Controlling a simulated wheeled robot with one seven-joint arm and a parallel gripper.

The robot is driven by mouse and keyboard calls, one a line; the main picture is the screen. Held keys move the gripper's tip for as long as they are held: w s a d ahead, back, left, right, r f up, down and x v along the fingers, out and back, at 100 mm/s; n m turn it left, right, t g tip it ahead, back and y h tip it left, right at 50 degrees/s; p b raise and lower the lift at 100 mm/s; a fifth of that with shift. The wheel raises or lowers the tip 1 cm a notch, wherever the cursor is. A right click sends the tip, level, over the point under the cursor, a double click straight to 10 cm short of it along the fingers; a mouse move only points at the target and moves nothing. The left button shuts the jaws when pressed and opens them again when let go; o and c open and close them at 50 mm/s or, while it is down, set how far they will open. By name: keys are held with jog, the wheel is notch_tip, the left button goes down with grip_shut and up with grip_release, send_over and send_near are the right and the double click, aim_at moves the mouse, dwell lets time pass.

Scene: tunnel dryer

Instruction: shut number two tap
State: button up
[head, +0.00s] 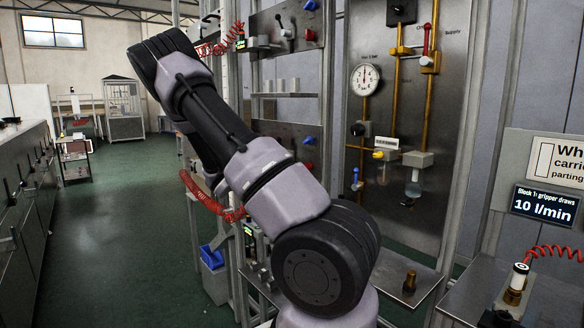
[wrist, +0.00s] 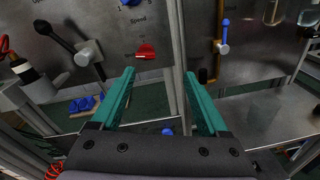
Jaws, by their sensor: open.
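No tap in view carries a readable number two, so I cannot tell which one it is. On the steel panel (head: 376,229) in the head view, a brass pipe has a yellow-handled tap (head: 380,155), a blue-handled tap (head: 355,178) and, higher up, a red-handled tap (head: 427,42). In the wrist view, a blue lever (wrist: 225,33) stands upright on a brass fitting right of my gripper (wrist: 159,74). My gripper is open and empty, its teal fingers apart and touching nothing I can see. The head view does not show my gripper.
A red knob (wrist: 146,52) and a black lever (wrist: 57,38) are on the plate ahead and left. A metal upright (wrist: 178,45) stands between the panels. A steel shelf (wrist: 250,115) is at right. Green floor (head: 110,230) is clear at left.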

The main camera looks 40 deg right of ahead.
jog(key=w+d+n+t, duration=0.1)
jog(key=w+d, duration=0.2)
jog(key=d, duration=0.7)
jog(key=shift+d+h, duration=0.15)
jog(key=shift+h, duration=0.25)
grip_shut()
jog(key=shift+n, duration=1.5)
grip_release()
jog(key=a, duration=1)
jog(key=shift+s+a, duration=0.4)
jog(key=shift+s, duration=0.05)
